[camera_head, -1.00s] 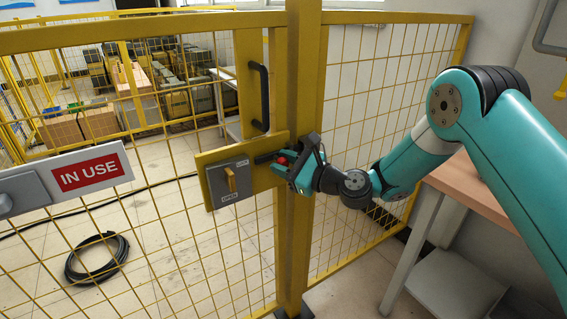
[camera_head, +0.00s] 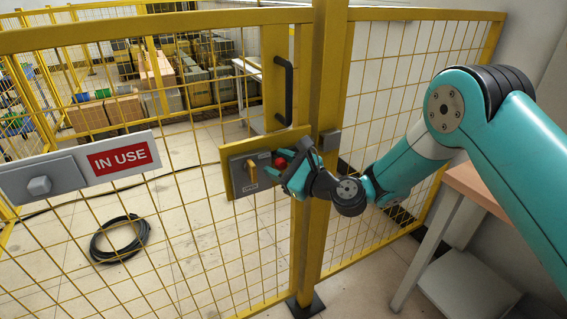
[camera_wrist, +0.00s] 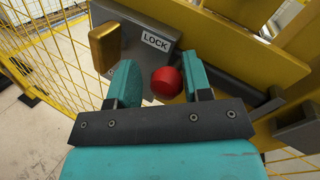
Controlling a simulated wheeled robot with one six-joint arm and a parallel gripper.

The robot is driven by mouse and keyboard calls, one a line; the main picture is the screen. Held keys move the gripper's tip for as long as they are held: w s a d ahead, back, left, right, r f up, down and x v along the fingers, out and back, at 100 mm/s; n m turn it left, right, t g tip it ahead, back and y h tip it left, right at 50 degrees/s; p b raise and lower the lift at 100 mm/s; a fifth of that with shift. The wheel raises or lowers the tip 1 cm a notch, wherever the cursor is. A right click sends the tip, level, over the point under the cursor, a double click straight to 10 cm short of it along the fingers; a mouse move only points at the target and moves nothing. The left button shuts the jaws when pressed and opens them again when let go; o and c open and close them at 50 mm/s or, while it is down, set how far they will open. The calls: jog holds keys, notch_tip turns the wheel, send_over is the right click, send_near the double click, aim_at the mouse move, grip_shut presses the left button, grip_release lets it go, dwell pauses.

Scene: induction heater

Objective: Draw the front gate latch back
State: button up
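The front gate latch is a grey box on a yellow plate (camera_head: 240,187) of the gate, with a dark sliding bolt (camera_wrist: 228,82) and a red knob (camera_head: 280,162). In the wrist view the red knob (camera_wrist: 166,83) sits between the two teal fingers of my gripper (camera_wrist: 163,82), which are drawn in around it. The right finger meets it; a thin gap seems to show at the left. A yellow lever (camera_wrist: 105,47) and a LOCK label stand on the box. In the head view my gripper (camera_head: 290,170) partly hides the bolt. A grey keeper (camera_head: 330,142) is on the post.
A black handle (camera_head: 284,90) stands above the latch. An IN USE sign (camera_head: 119,158) hangs at the left. A coiled black hose (camera_head: 120,239) lies on the floor behind the mesh. A wooden-topped table (camera_head: 478,186) stands at the right, close to my arm.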

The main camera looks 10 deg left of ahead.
jog(key=shift+d, duration=0.1)
dwell(0.3)
jog(key=shift+d+f, duration=0.1)
jog(key=shift+d, duration=0.05)
jog(key=shift+s+d, duration=0.15)
jog(key=shift+d, duration=0.1)
jog(key=b+v, duration=1.4)
jog(key=v, duration=0.2)
jog(key=shift+s+d, duration=0.2)
jog(key=shift+d, duration=0.05)
